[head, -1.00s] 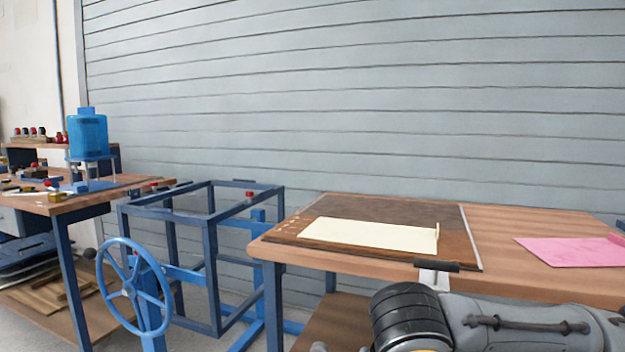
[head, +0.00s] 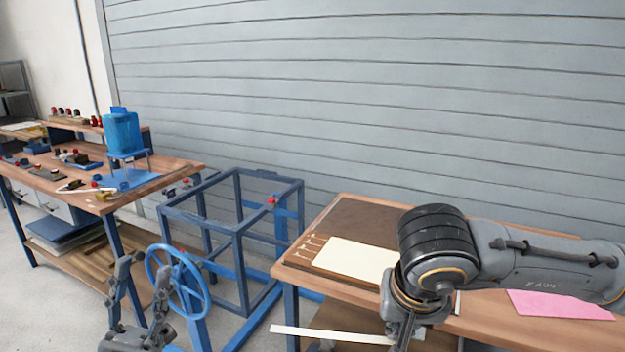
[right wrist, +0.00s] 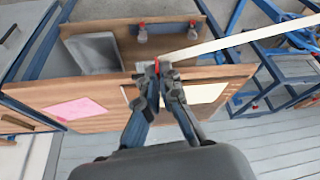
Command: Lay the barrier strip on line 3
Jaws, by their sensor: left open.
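A long thin white strip (head: 322,335), which looks like the barrier strip, extends left from my right gripper (head: 402,335) in the head view, in front of the right bench. In the right wrist view my right gripper (right wrist: 160,75) is shut on one end of the strip (right wrist: 235,40), and the strip runs up to the right, clear of the bench. My left gripper (head: 140,285) is open and empty at lower left, with its fingers spread in front of the blue handwheel. I cannot tell which place is line 3.
A right wooden bench (head: 500,322) carries a cream sheet (head: 355,260) and a pink sheet (head: 560,305). A blue frame (head: 238,240) with a handwheel (head: 178,282) stands left of it. The left bench (head: 175,172) holds a blue tank (head: 121,131) and small parts.

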